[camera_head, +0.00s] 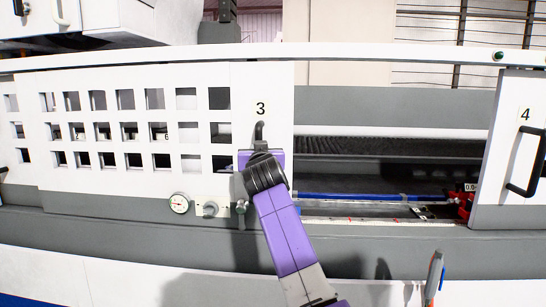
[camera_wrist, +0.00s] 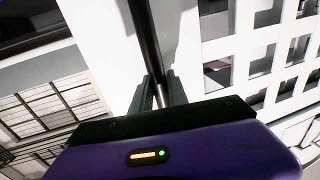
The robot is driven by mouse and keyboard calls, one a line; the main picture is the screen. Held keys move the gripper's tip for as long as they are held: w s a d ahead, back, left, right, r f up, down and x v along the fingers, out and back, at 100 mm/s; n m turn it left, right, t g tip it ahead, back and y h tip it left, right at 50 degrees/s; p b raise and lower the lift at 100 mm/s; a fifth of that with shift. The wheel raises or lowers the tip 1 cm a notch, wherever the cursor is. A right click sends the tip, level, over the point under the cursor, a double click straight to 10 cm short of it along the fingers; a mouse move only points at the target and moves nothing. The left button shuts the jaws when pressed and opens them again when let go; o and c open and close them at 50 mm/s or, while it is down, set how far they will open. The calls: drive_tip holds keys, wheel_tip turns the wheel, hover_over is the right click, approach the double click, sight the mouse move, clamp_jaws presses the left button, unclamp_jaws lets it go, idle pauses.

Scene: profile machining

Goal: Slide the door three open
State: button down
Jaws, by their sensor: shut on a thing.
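Door three (camera_head: 262,85) is a white panel with the number 3 on it, and square windows lie to its left. Its dark upright handle (camera_head: 259,131) shows above my gripper (camera_head: 260,152). In the wrist view the handle (camera_wrist: 147,40) is a black bar running between the two fingers of my gripper (camera_wrist: 158,90), which is shut on it. The lower part of the handle is hidden by my gripper in the head view. To the right of door three's edge there is a wide opening into the machine.
Door four (camera_head: 510,150), with a black handle (camera_head: 525,162), stands at the right of the opening. Inside are a blue rail (camera_head: 370,197) and a red part (camera_head: 463,203). A round gauge (camera_head: 179,203) and knobs sit below the windows.

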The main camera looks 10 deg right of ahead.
drive_tip(key=shift+w+a, duration=0.2)
drive_tip(key=shift+a, duration=0.55)
drive_tip(key=shift+w+a, duration=0.2)
drive_tip(key=shift+a, duration=0.55)
drive_tip(key=c, duration=1.3)
unclamp_jaws()
drive_tip(key=s+b, duration=0.1)
drive_tip(key=s, duration=0.6)
drive_tip(key=shift+s+a, duration=0.25)
drive_tip(key=shift+s, duration=0.15)
